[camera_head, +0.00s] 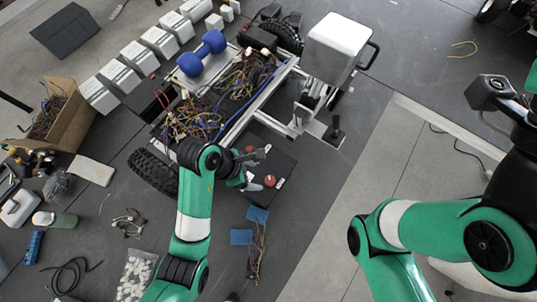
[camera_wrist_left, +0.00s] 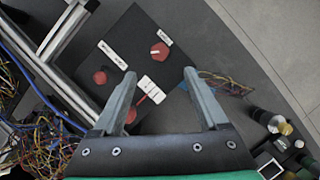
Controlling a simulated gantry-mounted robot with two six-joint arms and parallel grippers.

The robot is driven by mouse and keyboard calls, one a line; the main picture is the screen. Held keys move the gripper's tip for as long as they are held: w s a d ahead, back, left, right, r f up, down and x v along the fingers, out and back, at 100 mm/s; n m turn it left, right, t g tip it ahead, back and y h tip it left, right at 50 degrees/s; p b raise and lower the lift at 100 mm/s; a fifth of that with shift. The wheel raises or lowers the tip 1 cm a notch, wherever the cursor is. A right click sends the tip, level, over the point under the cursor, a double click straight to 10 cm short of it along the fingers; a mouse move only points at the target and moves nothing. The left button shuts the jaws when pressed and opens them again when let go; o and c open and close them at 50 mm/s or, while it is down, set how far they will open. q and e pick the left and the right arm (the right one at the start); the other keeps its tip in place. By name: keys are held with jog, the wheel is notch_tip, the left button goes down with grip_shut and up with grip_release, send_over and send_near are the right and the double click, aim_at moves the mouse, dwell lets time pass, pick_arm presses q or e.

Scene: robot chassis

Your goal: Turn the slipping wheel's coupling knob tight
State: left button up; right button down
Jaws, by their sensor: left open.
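A dark panel (camera_wrist_left: 125,40) with several red knobs lies under my left gripper in the left wrist view. A red faceted knob (camera_wrist_left: 159,50) sits at its upper right, beyond and between the fingertips. A round red knob (camera_wrist_left: 100,77) sits to the left, outside the fingers. A third red knob (camera_wrist_left: 131,115) is partly hidden by the left finger. White labels lie beside the knobs, too small to read. My left gripper (camera_wrist_left: 159,73) is open and empty, above the panel. In the head view my left gripper (camera_head: 258,156) hangs over the same panel, near a red knob (camera_head: 270,181). My right gripper is out of view.
The chassis frame (camera_head: 262,103) with tangled wires (camera_head: 200,118) and a black wheel (camera_head: 153,172) lies beside the panel. A blue dumbbell (camera_head: 202,53) rests on the chassis. A white-topped seat or box (camera_head: 337,45) stands behind. Loose wires and blue pieces (camera_head: 257,214) lie in front.

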aim_at(270, 180)
pick_arm(q)
jog(key=b+x, duration=0.2)
jog(key=x, duration=0.9)
jog(key=shift+d+f+b, duration=0.15)
jog(key=shift+b, duration=0.15)
grip_shut()
